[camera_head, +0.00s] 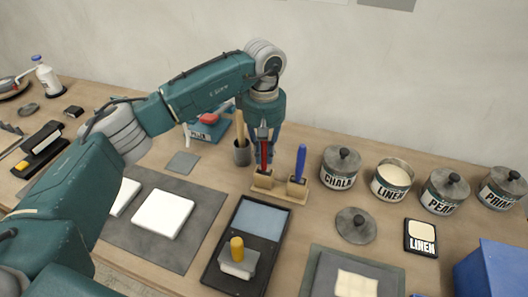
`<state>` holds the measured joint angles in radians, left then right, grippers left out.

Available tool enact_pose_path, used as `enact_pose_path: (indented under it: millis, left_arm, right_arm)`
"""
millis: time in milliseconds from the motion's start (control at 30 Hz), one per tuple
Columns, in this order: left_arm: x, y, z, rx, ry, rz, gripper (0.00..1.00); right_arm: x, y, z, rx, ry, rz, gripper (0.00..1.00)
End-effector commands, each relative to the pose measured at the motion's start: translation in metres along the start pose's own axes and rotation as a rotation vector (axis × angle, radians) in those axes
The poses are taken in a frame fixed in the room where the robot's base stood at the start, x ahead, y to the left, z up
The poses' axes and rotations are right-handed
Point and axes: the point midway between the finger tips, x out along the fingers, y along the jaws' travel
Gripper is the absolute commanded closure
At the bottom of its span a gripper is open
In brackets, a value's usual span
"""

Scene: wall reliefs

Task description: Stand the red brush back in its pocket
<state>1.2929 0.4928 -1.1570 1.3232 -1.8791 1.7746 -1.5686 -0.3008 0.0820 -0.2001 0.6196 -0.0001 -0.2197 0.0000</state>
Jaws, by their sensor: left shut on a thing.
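The red brush (264,157) is upright between the fingers of my left gripper (264,150), which is shut on it. Its lower end meets the left pocket (262,179) of the wooden brush stand (280,192). I cannot tell whether it is fully seated or just at the opening. A blue brush (301,160) stands in the right pocket (297,187). The gripper partly hides the red handle. My right gripper is out of view.
The CHALK tin (339,170) and open LINEN tin (391,180) stand to the right, with a loose lid (356,226) in front. A black tray (216,272) lies in front of the stand.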

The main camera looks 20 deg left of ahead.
Motion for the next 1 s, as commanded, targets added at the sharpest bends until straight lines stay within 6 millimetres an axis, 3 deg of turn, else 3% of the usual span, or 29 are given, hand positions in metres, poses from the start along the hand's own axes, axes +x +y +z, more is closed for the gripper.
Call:
enact_pose_path:
  millis: [500, 533, 633, 833, 867, 933, 1000]
  left_arm:
    - [0.0068, 0.0, -0.0001, 0.0, 0.0, 0.0, 1.0]
    - [0.0068, 0.0, -0.0001, 0.0, 0.0, 0.0, 0.83]
    - [0.0068, 0.0, -0.0001, 0.0, 0.0, 0.0, 0.63]
    - [0.0068, 0.0, -0.0001, 0.0, 0.0, 0.0, 0.63]
    - [0.0069, 0.0, -0.0001, 0.0, 0.0, 0.0, 0.61]
    - [0.007, 0.0, -0.0001, 0.0, 0.0, 0.0, 0.47]
    - [0.0069, 0.0, 0.0, 0.0, 0.0, 0.0, 0.44]
  right_arm:
    - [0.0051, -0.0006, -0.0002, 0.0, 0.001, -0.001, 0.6]
    - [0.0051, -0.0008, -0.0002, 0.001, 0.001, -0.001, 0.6]
    - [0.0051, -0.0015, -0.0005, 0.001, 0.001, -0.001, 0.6]
    - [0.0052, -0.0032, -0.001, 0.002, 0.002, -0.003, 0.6]
    - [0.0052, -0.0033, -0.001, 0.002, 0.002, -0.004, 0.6]
    - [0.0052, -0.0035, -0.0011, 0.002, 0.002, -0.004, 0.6]
    - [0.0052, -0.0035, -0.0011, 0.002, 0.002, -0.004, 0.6]
